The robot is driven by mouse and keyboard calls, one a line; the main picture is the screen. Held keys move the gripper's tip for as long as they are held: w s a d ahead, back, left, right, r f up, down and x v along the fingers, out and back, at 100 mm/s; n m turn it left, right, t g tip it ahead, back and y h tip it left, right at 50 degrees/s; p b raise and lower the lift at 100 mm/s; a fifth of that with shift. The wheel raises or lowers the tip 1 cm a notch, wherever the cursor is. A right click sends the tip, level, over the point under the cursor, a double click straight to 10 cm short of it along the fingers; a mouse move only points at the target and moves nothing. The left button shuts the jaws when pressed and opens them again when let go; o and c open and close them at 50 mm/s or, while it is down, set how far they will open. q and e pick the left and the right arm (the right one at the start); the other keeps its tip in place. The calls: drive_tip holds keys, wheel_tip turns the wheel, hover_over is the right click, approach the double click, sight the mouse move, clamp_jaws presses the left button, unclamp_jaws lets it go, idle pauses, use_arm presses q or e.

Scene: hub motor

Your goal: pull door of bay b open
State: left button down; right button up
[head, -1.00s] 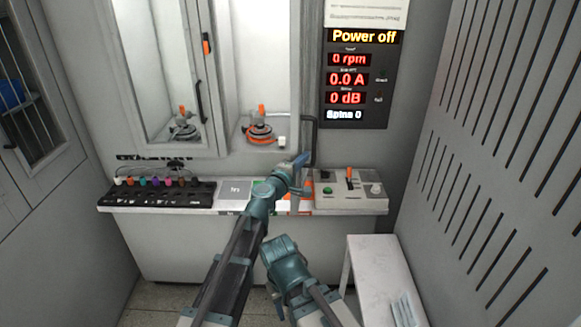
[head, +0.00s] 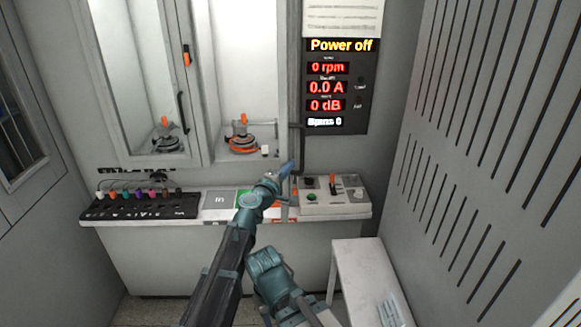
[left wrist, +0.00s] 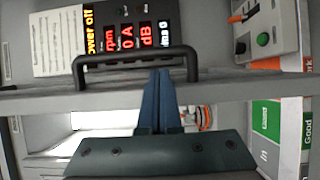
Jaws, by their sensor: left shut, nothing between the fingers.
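The right-hand bay (head: 246,80) has a pale door with a black bar handle (head: 302,150) at its right edge. I cannot read a bay letter on it. The handle also shows in the left wrist view (left wrist: 135,57), fixed to the grey door edge (left wrist: 40,103). My left gripper (head: 290,170) is by the lower end of this handle. Its blue fingers (left wrist: 157,98) are shut together with nothing between them. The fingertips overlap the handle's loop in the left wrist view; I cannot tell whether they touch it. My right gripper is not in view.
Another bay (head: 140,80) with its own handle (head: 182,112) is at the left. A control box (head: 335,197) and a black rack (head: 138,206) stand on the ledge below. A display (head: 338,85) reads "Power off". A white bench (head: 365,275) and slotted wall (head: 450,170) bound the right.

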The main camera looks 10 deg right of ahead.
use_arm(q)
drive_tip(key=v, duration=1.3)
drive_tip(key=w+a+m+g+h, duration=0.5)
drive_tip(key=w+a, duration=0.3)
drive_tip(key=a, duration=0.3)
drive_tip(key=w+d, duration=0.3)
drive_tip(key=d, duration=1)
drive_tip(key=shift+w+r+p, duration=0.3)
drive_tip(key=shift+w+r, duration=0.05)
